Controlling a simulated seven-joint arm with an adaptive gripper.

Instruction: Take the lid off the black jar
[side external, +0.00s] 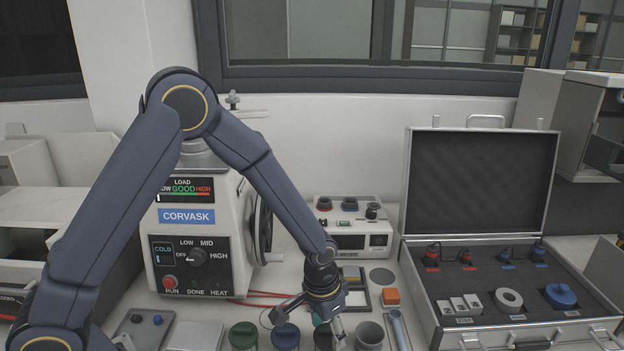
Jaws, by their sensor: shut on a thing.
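The black jar (322,343) stands in the front row at the bottom of the side external view, between a blue-lidded jar (285,337) and a grey cup-like container (370,335). My gripper (326,331) points down at the black jar and is shut on its dark lid. The fingers cover much of the lid, and the picture's lower edge cuts off the jar's lower part. I cannot tell whether the lid is seated on the jar or slightly raised.
A green-lidded jar (243,336) stands left of the blue one. A clear tube (398,330) lies to the right, near an orange block (390,297). An open case (425,311) with several parts fills the right.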

